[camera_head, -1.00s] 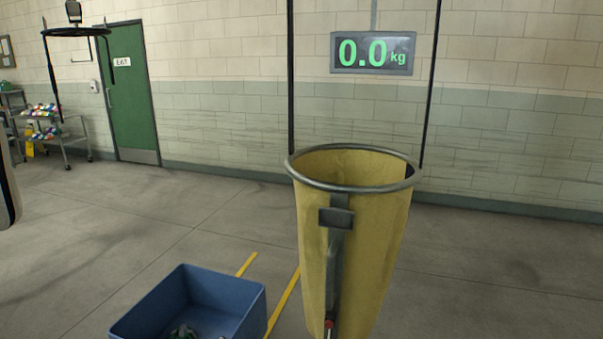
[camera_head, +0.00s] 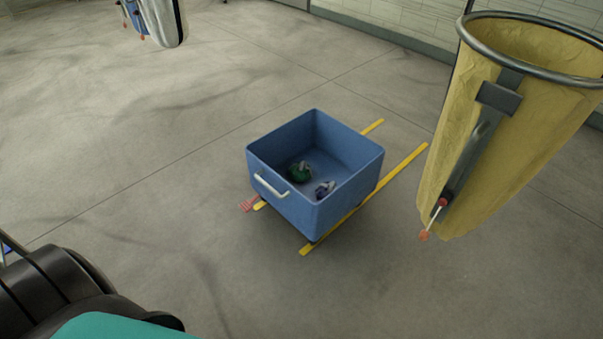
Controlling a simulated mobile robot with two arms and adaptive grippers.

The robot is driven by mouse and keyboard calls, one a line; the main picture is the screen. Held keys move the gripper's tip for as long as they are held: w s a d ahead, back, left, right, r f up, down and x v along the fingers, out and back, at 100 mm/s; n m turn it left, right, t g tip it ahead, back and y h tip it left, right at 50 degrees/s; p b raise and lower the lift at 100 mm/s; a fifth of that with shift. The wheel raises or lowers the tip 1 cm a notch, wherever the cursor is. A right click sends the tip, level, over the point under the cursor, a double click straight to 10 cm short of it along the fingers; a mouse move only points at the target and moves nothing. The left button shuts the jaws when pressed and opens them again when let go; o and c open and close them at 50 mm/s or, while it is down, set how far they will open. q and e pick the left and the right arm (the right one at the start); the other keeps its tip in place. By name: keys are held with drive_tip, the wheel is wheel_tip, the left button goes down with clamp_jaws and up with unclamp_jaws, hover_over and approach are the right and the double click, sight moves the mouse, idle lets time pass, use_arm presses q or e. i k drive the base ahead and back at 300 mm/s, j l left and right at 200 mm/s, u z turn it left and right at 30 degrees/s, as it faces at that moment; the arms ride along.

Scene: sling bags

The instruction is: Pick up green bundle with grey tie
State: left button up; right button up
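A green bundle (camera_head: 300,172) lies on the floor of the blue bin (camera_head: 262,165), near its left inner corner. It is small in the view, and I cannot make out its tie. A second bundle, whitish and blue-purple (camera_head: 325,189), lies beside it, closer to the front wall. Neither gripper is in view, so neither is seen at the bundles. Part of my own arm shows at the lower left, without its fingers.
A yellow sling bag (camera_head: 490,140) with a metal rim hangs to the right of the bin. A whitish bag (camera_head: 165,22) hangs at the top left. Yellow floor lines (camera_head: 400,165) run by the bin. The grey floor to the left is clear.

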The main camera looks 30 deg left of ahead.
sight(300, 171)
drive_tip(key=i+j+u, duration=0.1)
drive_tip(key=u, duration=0.3)
drive_tip(key=j+u, duration=0.1)
drive_tip(key=u, duration=0.3)
drive_tip(key=i+u, duration=0.15)
drive_tip(key=u, duration=0.25)
